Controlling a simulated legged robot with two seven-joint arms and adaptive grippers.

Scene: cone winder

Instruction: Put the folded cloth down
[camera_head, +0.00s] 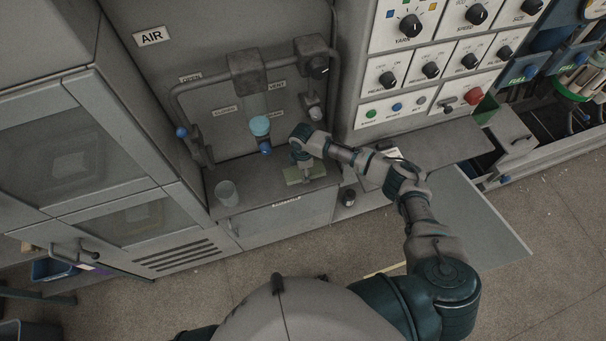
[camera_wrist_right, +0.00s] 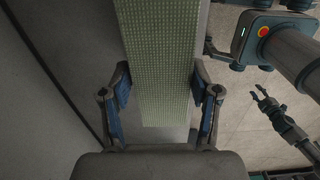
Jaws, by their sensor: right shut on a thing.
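The folded cloth (camera_head: 317,171) is a pale green, finely ribbed flat pad, just over the grey ledge (camera_head: 262,197) below the pipework. I cannot tell whether it touches the ledge. In the right wrist view the cloth (camera_wrist_right: 157,65) runs as a long strip between my fingers. My right gripper (camera_head: 303,169) points down onto the cloth and is shut on it; its fingers (camera_wrist_right: 160,95) stand on either side of the strip. My left gripper (camera_wrist_right: 261,95) shows small in the right wrist view, empty with its fingers apart. It is not in the head view.
A clear cup (camera_head: 227,193) stands on the ledge left of the cloth. A small dark jar (camera_head: 348,197) is at the right. A blue-capped glass pipe (camera_head: 260,126) hangs behind. The control panel (camera_head: 432,70) and a grey shelf (camera_head: 440,145) are to the right.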

